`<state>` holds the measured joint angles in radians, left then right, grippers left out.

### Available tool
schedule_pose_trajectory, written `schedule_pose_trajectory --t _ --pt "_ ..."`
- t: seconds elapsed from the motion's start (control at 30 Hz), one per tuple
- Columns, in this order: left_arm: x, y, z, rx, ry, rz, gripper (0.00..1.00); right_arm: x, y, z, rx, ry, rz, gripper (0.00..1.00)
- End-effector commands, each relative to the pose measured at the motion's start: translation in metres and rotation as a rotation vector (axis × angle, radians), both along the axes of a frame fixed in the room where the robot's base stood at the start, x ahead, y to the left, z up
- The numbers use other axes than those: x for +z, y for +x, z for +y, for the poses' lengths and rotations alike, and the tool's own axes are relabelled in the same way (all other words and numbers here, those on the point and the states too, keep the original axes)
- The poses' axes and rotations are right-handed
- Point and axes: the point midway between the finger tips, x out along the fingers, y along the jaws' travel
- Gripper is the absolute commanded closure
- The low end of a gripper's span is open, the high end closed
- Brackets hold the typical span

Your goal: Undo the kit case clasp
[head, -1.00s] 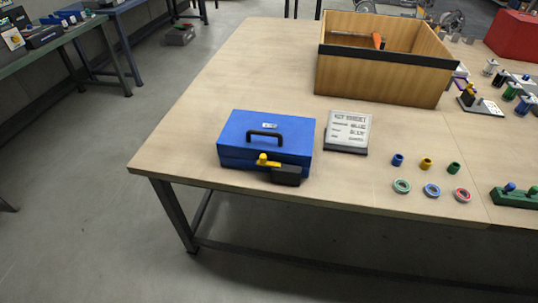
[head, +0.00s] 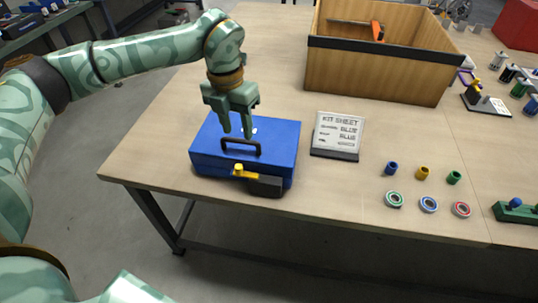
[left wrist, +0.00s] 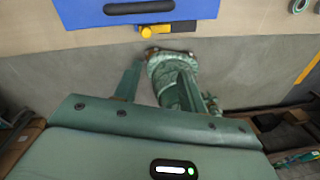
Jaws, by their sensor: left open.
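The blue kit case (head: 270,140) stands shut near the table's front edge, with a black handle (head: 241,149) on its lid. Its yellow clasp lever (head: 243,170) sits on the front face beside a dark block (head: 265,186). The left wrist view also shows the case (left wrist: 200,10) at the top edge, with the yellow clasp (left wrist: 155,30) below it. My left gripper (head: 237,134) points down, open and empty, over the lid just behind the handle as seen in the head view. It appears above the case, apart from the clasp. My right gripper does not show.
A kit sheet stand (head: 338,135) is right of the case. Several small caps and rings, including a blue ring (head: 429,204), lie further right. A large wooden crate (head: 375,75) stands behind. The table (head: 150,150) is clear left of the case.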

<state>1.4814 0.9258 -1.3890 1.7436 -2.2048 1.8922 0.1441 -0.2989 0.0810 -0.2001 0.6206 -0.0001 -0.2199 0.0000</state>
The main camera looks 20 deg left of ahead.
Motion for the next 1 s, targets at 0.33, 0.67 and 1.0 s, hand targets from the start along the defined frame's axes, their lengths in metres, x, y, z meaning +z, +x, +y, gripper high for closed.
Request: schedule_pose_trajectory --t 0.33,0.67,1.0 --pt "-0.024 -0.004 0.022 0.03 0.104 -0.018 0.59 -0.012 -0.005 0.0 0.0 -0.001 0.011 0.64" --pt "-0.108 -0.004 0.021 0.029 0.101 -0.018 0.59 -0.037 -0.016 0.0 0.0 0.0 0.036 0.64" --pt "-0.149 -0.003 0.021 0.03 0.1 -0.024 0.59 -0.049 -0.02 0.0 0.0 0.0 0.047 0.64"
